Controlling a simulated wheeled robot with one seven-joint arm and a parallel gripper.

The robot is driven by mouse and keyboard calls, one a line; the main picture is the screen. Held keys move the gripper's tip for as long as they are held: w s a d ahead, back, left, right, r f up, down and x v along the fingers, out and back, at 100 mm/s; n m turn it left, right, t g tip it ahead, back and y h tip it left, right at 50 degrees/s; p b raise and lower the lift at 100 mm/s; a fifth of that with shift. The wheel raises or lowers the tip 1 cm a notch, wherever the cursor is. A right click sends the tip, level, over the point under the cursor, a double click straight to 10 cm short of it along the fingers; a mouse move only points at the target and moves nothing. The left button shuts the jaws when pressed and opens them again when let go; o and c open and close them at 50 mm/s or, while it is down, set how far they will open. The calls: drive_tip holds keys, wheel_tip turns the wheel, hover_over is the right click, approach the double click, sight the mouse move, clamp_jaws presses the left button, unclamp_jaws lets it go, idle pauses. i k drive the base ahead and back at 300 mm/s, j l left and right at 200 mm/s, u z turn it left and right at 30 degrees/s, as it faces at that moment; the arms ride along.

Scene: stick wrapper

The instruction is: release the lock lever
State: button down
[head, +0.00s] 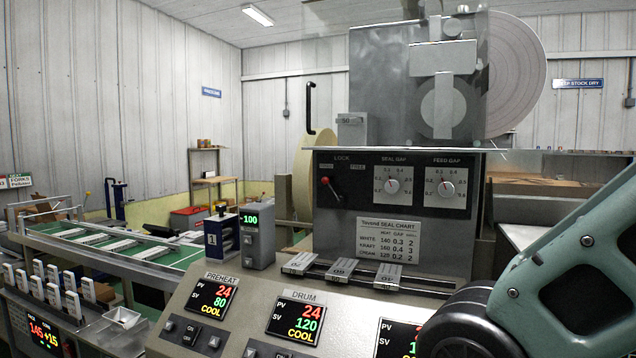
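The lock lever (332,189) is on the dark upright panel (330,220) of the machine, under the word LOCK. The knob points up and left, towards the left of two small labels; the right label appears to read FREE, and the left one is too small to read surely. Nothing touches the lever. My arm, pale green and black, fills the lower right of the head view. My gripper is not in view.
Two white gap dials (392,186) (446,189) sit right of the lever. A seal chart (388,238) is below. A rail with several light blocks (341,269) and the sloped control console (250,285) stand in front. A clear guard and paper roll (515,75) are above.

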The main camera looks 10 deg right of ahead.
sight(341, 200)
drive_tip(key=i+j+z, duration=0.1)
drive_tip(key=j, duration=0.2)
drive_tip(key=i+j+z, duration=0.2)
drive_tip(key=j, duration=0.45)
drive_tip(key=i+j+z, duration=0.1)
drive_tip(key=j, duration=0.25)
drive_tip(key=i, duration=0.1)
